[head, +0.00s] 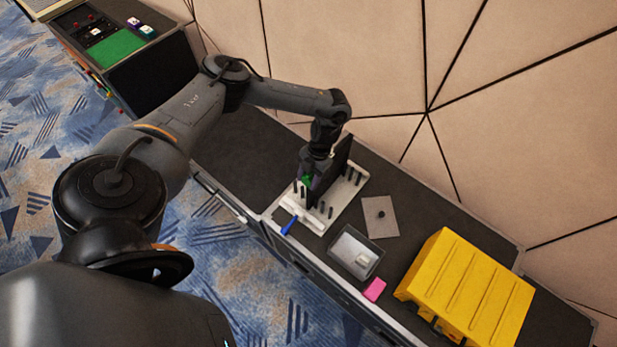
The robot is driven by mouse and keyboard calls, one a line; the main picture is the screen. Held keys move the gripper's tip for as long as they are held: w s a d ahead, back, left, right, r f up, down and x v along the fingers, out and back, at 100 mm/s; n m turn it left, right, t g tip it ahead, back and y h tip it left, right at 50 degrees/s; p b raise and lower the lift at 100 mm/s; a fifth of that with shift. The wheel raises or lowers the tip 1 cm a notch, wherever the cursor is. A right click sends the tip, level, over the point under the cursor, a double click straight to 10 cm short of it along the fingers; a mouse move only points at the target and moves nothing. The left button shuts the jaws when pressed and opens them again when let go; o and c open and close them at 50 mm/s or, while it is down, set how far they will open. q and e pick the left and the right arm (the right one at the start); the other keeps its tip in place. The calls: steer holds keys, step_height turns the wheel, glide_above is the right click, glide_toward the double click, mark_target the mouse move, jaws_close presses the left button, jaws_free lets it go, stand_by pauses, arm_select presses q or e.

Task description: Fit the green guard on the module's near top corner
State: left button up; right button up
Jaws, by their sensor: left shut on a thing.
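The black module (331,172) stands upright as a thin panel in a white stand (347,198) with several dark pegs. My left gripper (308,177) is at the module's near edge, pointing down. It is shut on the green guard (305,180), a small piece that shows only in part below the gripper. The guard is at or very close to the module's near side; whether it touches the top corner cannot be told. My right gripper does not show.
A blue-handled tool (289,226) lies at the stand's front. A grey plate with a knob (380,216), an open grey tray (345,250), a pink block (375,289) and a yellow case (468,290) lie rightward. The dark bench (235,158) is clear at left.

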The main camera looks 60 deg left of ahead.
arm_select(q)
steer(key=shift+f+b, duration=0.4)
steer(key=shift+f, duration=0.1)
stand_by(0.4)
steer(key=o, duration=1.6)
steer(key=shift+c, duration=0.2)
steer(key=shift+r, duration=0.1)
step_height(320, 180, up, 7)
steer(key=p, duration=0.6)
steer(key=shift+r, duration=0.15)
steer(key=shift+r+p, duration=0.3)
steer(key=shift+p, duration=0.15)
